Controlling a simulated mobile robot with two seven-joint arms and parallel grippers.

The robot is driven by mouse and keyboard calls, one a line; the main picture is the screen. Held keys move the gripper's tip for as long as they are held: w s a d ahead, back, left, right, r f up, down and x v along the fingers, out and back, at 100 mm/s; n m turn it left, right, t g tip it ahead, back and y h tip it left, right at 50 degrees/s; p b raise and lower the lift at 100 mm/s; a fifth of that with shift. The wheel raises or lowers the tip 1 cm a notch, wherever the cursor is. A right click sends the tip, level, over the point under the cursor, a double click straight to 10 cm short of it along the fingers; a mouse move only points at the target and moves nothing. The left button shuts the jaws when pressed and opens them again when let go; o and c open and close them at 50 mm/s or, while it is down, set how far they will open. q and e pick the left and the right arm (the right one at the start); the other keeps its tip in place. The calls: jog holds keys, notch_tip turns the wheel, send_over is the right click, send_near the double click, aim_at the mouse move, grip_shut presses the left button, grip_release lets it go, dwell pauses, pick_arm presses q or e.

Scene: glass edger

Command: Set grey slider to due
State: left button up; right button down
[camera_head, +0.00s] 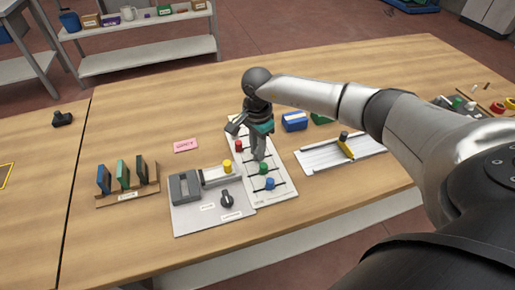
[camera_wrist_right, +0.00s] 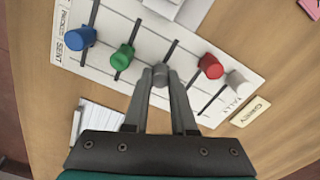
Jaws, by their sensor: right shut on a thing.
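A white slider board (camera_head: 283,190) lies on the wooden table, with coloured knobs on parallel black slots. My right gripper (camera_head: 258,154) points down over its middle. In the right wrist view, the gripper (camera_wrist_right: 162,80) is shut on the grey slider (camera_wrist_right: 161,73), which stands between the green knob (camera_wrist_right: 121,58) and the red knob (camera_wrist_right: 209,66). Part of its slot shows beyond the knob; the near part is hidden by the fingers. The blue knob (camera_wrist_right: 80,38) and white knob (camera_wrist_right: 236,82) are at the two ends. I cannot read a "due" label. My left gripper is out of view.
A grey panel with a yellow knob (camera_head: 227,163) and black dial (camera_head: 227,199) adjoins the board on the left. A rack of upright plates (camera_head: 123,174) stands further left. A white rail tray (camera_head: 325,158) and blue box (camera_head: 294,121) lie right. A pink card (camera_head: 186,145) lies behind.

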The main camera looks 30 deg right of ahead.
jog(key=a, duration=0.2)
jog(key=w+a, duration=0.1)
jog(key=a, duration=0.1)
jog(key=shift+a+b, duration=0.2)
jog(key=shift+b, duration=0.15)
jog(key=c, duration=0.7)
grip_release()
notch_tip(320, 180, up, 15)
jog(key=shift+r+p, duration=0.15)
jog(key=shift+p, duration=0.45)
